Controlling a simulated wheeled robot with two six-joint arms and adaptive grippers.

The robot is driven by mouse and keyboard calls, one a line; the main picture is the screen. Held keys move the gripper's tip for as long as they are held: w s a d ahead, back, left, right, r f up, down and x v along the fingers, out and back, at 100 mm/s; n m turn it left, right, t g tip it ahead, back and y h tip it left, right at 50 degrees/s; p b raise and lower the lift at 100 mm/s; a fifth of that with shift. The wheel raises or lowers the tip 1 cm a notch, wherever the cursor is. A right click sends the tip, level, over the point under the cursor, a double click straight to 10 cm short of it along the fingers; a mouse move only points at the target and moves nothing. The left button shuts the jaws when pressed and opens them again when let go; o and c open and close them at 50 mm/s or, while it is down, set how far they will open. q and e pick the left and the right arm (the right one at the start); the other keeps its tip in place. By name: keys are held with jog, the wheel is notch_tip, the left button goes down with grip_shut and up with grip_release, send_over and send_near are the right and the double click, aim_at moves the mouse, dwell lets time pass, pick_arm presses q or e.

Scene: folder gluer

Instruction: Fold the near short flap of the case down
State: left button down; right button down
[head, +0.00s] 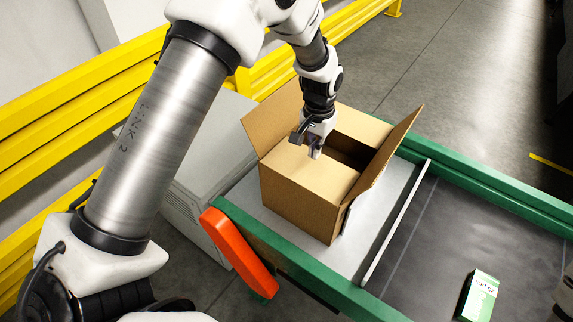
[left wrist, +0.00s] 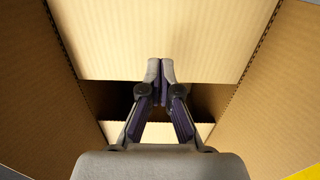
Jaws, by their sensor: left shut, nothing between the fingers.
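The open brown case (head: 298,205) stands on a grey plate on the green-framed conveyor. Its near short flap (head: 308,172) lies folded inward, about level across the near part of the opening. The far short flap (head: 362,128) also lies inward, with a dark gap between the two. The long flaps, left (head: 268,118) and right (head: 392,150), stand up and lean outward. My left gripper (head: 316,155) is shut and empty above the near flap, close to its inner edge; contact is unclear. In the left wrist view, its closed fingertips (left wrist: 160,68) show between the flaps.
A metal rail (head: 396,222) runs beside the case. A green and white carton (head: 480,296) lies on the dark belt (head: 440,240) at lower right. An orange-red part (head: 238,252) sticks out at the conveyor's near corner. Yellow barriers (head: 70,115) stand at left.

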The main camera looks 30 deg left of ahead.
pick_arm(q)
notch_tip(320, 180, up, 8)
dwell(0.4)
jog(key=shift+f, duration=0.1)
dwell(1.4)
